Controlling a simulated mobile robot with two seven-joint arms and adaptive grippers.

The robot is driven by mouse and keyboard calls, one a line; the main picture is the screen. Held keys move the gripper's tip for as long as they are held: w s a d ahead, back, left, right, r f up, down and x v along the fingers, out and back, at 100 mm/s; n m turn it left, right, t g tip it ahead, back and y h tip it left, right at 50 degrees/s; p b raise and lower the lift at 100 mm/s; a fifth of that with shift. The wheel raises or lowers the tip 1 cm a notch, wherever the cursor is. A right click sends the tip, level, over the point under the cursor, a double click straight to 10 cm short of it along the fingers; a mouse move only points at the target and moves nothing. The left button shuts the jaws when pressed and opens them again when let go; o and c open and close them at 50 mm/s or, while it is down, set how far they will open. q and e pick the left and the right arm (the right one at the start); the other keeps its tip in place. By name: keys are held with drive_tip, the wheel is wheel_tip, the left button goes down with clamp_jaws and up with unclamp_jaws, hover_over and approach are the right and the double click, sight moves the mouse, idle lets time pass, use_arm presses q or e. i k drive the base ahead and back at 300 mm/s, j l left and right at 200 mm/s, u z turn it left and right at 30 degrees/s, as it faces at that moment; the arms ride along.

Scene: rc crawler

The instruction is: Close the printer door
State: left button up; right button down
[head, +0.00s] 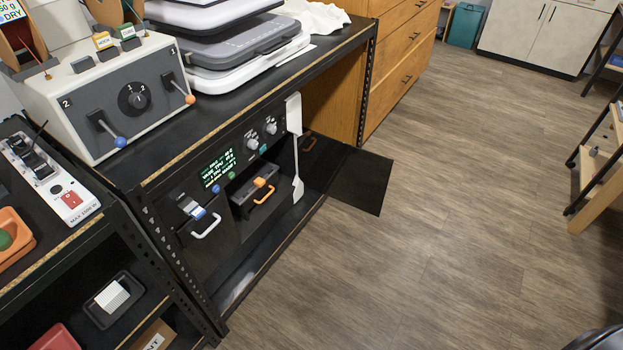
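A black printer-like unit with a lit green text display (218,169) and two grey knobs (261,136) sits under the black bench top. A white handle (206,226) is on its left front, and an orange handle (263,190) is on a block in an opening beside it. A flat dark panel (362,181) juts out over the floor at the unit's right end. It may be the printer door standing open, but I cannot tell for sure.
A white spatula-like piece (297,160) hangs at the unit's right front. A grey control box (108,97) and stacked trays (228,40) stand on the bench. Wooden drawers (400,55) are behind. A wooden stand (600,180) is at right. The floor (465,190) between is clear.

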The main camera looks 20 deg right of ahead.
sight(356, 177)
drive_tip(key=u, duration=1.9)
drive_tip(key=k+l+u, duration=0.1)
drive_tip(key=l, duration=0.3)
drive_tip(key=l+u, duration=0.1)
drive_tip(key=l, duration=0.3)
drive_tip(key=k+l+u, duration=0.1)
drive_tip(key=l, duration=0.3)
drive_tip(key=k+l+u, duration=0.1)
drive_tip(key=l, duration=0.25)
drive_tip(key=k+l, duration=0.25)
drive_tip(key=l, duration=0.15)
drive_tip(key=i+u, duration=0.05)
